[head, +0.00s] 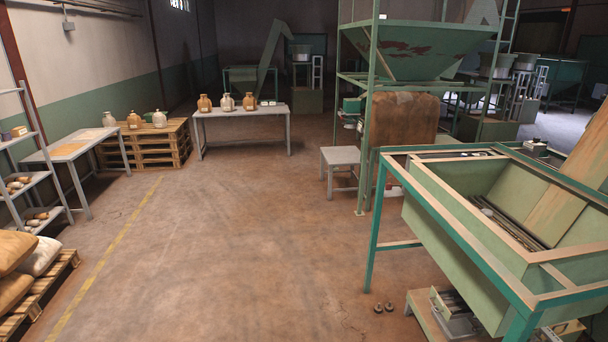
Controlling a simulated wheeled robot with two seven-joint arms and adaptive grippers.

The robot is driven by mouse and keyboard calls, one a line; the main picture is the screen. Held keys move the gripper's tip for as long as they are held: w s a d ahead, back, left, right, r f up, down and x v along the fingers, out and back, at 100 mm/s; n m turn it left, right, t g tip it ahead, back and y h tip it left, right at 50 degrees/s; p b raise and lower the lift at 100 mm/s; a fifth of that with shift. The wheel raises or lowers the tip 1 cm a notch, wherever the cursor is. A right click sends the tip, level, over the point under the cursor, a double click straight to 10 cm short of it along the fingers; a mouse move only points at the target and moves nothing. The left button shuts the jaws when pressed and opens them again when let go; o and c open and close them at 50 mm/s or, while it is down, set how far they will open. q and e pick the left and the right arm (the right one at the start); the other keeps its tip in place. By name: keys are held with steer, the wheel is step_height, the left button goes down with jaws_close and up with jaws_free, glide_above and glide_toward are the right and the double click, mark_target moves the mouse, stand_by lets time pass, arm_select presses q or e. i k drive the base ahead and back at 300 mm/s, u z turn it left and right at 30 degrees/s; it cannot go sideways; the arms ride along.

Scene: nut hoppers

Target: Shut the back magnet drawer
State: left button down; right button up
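Neither of my grippers shows in the head view. Under the near green hopper (470,225) at the right, a box-like metal unit (452,305) sits on a low stand (422,305); it may be a magnet drawer. A second similar unit (562,333) shows partly at the bottom right edge, cut off by the frame. The hopper and its frame hide much of both units. I cannot tell which is the back drawer, or how far either one is open.
A teal frame leg (375,230) stands left of the hopper. A small grey table (340,158) and a tall green hopper (415,45) stand behind. Two small round things (384,307) lie on the floor. The middle floor (230,230) is clear. A pallet with sacks (40,295) is at left.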

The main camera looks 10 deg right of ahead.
mark_target(445, 307)
steer(key=z, duration=0.75)
steer(key=i, duration=1.9)
steer(key=z, duration=1)
